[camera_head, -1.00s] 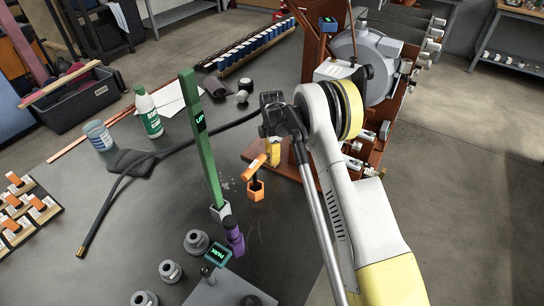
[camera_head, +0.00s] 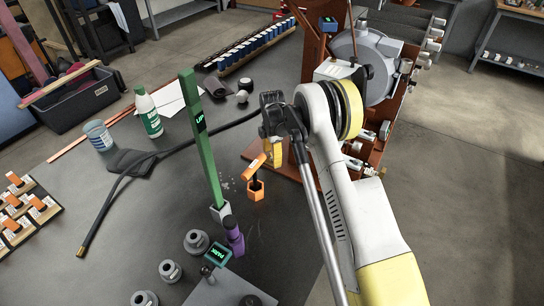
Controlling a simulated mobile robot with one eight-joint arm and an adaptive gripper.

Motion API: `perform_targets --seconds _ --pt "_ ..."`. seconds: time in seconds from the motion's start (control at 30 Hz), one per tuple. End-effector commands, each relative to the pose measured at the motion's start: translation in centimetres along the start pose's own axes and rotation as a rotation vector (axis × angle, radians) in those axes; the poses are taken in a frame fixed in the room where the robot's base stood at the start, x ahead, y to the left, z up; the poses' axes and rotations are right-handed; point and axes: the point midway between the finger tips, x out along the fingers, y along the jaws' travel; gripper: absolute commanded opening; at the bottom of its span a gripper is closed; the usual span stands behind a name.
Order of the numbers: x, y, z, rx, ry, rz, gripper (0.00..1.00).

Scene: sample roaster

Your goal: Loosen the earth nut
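I cannot pick out the earth nut with certainty. The roaster (camera_head: 362,58), a grey drum on a red-brown frame, stands behind my arm. An orange piece with a hex-shaped cup (camera_head: 256,190) and a tilted orange bar (camera_head: 255,161) sits at the front left corner of the frame's base. My arm reaches up from the lower right, and its dark end (camera_head: 273,112) is left of the roaster's frame, above that base. A yellow-orange part (camera_head: 271,151) shows just below it. My fingertips are not clearly visible, so I cannot tell whether they hold anything.
A tall green post (camera_head: 203,140) marked "UP" stands left of my arm. A black hose (camera_head: 150,160) crosses the table. Grey collars (camera_head: 196,242), a purple piece (camera_head: 234,237), a "PARK" sign (camera_head: 217,256) and a green-white bottle (camera_head: 148,112) stand about.

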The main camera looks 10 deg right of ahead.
Motion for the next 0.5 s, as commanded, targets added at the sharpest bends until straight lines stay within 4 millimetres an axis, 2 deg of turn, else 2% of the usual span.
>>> perform_targets --seconds 0.27,0.37,0.5 --pt "-0.6 0.0 0.0 0.000 0.000 0.000 0.65" --pt "-2.0 0.0 0.0 0.000 0.000 0.000 0.65" --pt "-5.2 0.0 0.0 0.000 0.000 0.000 0.65"
